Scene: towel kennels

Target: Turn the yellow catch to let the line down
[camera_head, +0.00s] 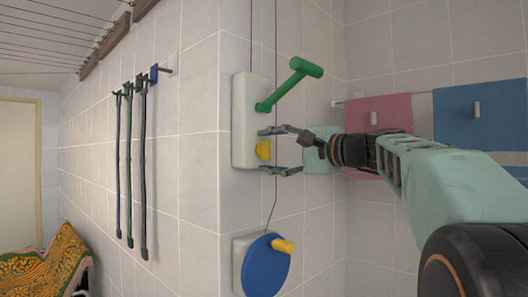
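The yellow catch (263,150) is a small knob on the front of a white wall box (243,120), below a green crank handle (291,84). My gripper (268,151) reaches in from the right with its fingers spread, one above and one below the catch. The fingertips are near the box face; I cannot tell whether they touch the catch. A thin dark line (276,195) runs down the wall past the box.
A blue disc (262,266) with a yellow peg is on the wall below. Pink (378,113) and blue (470,115) towels hang behind my arm. Dark straps (130,165) hang from a hook rail at left. A patterned cloth (45,265) is at lower left.

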